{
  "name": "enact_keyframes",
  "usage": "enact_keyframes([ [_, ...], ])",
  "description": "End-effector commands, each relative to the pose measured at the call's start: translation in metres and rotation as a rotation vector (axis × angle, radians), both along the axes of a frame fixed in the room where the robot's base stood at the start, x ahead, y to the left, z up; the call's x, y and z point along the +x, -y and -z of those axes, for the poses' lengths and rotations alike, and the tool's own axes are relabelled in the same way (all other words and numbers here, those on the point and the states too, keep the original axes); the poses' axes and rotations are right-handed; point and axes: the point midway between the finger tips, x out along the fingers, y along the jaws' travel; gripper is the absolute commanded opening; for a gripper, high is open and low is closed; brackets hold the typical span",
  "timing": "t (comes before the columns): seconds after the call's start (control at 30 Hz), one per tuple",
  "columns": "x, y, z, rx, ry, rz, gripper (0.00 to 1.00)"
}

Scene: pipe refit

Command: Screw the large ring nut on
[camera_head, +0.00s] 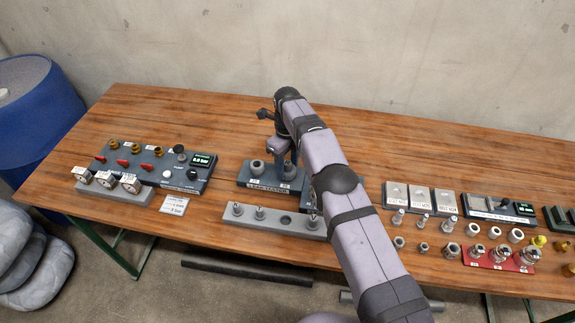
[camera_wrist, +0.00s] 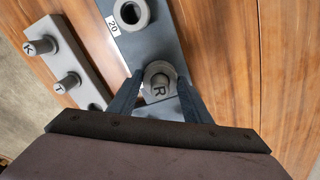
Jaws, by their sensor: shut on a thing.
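In the wrist view my gripper (camera_wrist: 160,80) is shut on a round grey piece marked R (camera_wrist: 159,89). A wider grey ring (camera_wrist: 157,68) shows around its top; I cannot tell whether this is a ring nut or part of the fixture. The piece is over or in the right-hand place of the leak tester (camera_head: 255,184); its lower end is hidden. The other grey socket (camera_wrist: 131,14), beside a label 20, is open and empty. Which part is the large ring nut is unclear; several loose rings (camera_head: 515,235) lie at the right.
A grey rack (camera_head: 270,230) in front holds pegs K (camera_wrist: 41,46) and T (camera_wrist: 68,83), another peg, and an empty hole. A gauge panel (camera_head: 145,165) stands left. Grey blocks (camera_head: 420,200) and a red tray (camera_head: 482,260) with fittings stand right. The table's back is clear.

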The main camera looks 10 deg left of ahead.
Motion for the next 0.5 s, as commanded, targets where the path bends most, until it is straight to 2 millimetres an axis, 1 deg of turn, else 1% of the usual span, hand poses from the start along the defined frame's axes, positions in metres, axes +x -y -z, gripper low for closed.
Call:
enact_keyframes([
  [0.2,-0.0002,0.0003,0.0003,-0.001,0.0,0.005,0.14],
  [0.23,-0.0002,0.0003,0.0003,-0.001,0.0,0.005,0.52],
  [0.27,-0.0002,0.0003,0.0003,-0.001,0.0,0.005,0.55],
  [0.5,-0.0001,0.0002,0.0002,-0.001,0.0,0.003,0.55],
])
